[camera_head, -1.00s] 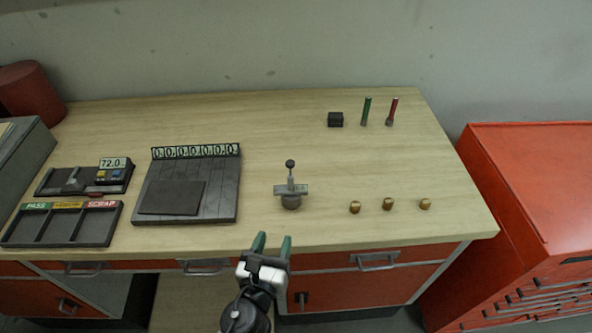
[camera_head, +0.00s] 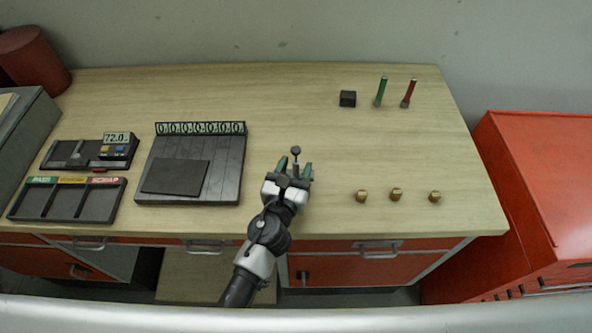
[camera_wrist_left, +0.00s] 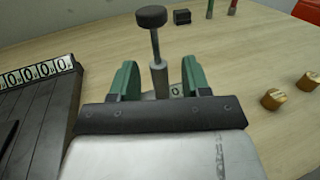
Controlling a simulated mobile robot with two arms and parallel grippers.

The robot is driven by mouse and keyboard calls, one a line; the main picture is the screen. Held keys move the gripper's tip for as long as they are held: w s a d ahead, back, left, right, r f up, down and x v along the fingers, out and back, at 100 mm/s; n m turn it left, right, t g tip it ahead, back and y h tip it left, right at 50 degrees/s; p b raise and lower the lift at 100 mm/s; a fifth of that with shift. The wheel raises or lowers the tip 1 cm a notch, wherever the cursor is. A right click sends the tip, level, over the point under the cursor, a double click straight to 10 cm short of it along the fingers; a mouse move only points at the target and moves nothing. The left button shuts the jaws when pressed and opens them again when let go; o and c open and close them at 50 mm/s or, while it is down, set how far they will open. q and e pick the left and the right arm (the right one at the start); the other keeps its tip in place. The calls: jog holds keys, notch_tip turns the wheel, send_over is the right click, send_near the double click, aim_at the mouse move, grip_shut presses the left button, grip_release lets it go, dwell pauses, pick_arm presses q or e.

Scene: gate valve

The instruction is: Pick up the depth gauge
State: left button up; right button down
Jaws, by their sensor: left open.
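The depth gauge (camera_head: 296,151) stands upright on the bench, with a dark round knob on a thin stem. In the head view my left gripper (camera_head: 295,166) reaches in over the bench and hides most of the gauge's body. In the left wrist view the gauge (camera_wrist_left: 158,75) rises between the two green fingers of the left gripper (camera_wrist_left: 160,80). The fingers are open, one on each side of the stem, with gaps showing. The gauge's base is hidden behind the gripper. My right gripper is not in view.
Several brass fittings (camera_head: 396,194) stand right of the gauge. A black block (camera_head: 348,98), a green pin (camera_head: 381,91) and a red pin (camera_head: 409,93) are behind. A dark numbered plate (camera_head: 190,170) and a sorting tray (camera_head: 68,200) lie left. Bench between is clear.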

pick_arm(q)
jog(key=shift+x, duration=1.3)
jog(key=shift+s, duration=0.1)
jog(key=c, duration=0.4)
grip_shut()
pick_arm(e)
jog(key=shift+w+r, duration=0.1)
pick_arm(q)
jog(key=shift+r, duration=0.1)
